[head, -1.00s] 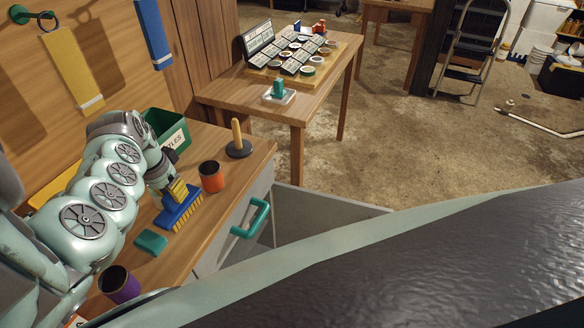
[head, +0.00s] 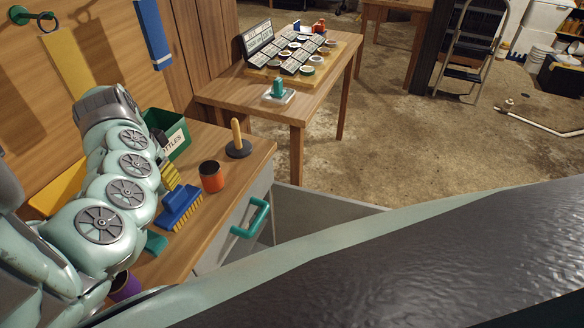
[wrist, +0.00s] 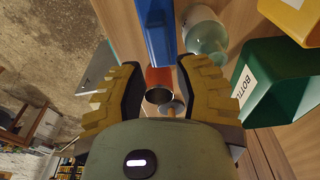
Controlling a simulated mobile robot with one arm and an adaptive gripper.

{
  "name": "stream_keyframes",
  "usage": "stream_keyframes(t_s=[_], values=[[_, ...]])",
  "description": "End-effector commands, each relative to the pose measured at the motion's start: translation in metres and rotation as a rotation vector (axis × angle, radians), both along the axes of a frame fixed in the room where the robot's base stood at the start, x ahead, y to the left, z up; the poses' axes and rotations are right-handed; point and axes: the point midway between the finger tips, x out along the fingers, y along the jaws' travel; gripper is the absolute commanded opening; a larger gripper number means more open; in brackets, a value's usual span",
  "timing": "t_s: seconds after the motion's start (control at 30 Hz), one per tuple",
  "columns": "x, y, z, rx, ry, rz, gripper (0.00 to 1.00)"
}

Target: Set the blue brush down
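The blue brush (head: 181,205) lies on the wooden workbench, its yellow bristles toward the front right edge. In the wrist view the blue brush (wrist: 158,34) shows as a blue block beyond the fingertips. My gripper (wrist: 160,75) has its two yellow-and-black fingers spread wide with nothing between them. In the head view my gripper (head: 170,178) is just behind and above the brush, partly hidden by my arm. The gap between finger and brush is hard to judge there.
An orange cup (head: 211,176), a round-based peg (head: 238,140) and a green labelled bin (head: 174,133) stand beyond the brush. A glass bottle (wrist: 204,32) stands by the bin. A teal block (head: 156,243) and purple cup (head: 125,287) are nearer, partly covered by my arm.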

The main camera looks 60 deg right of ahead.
Motion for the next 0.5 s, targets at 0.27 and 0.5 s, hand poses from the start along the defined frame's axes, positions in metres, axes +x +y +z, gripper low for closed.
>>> stream_keyframes(t_s=[0.27, 0.5], values=[[-0.002, 0.003, 0.037, -0.002, -0.003, -0.004, 0.31], [-0.002, 0.006, 0.058, -0.001, -0.003, -0.006, 0.31]])
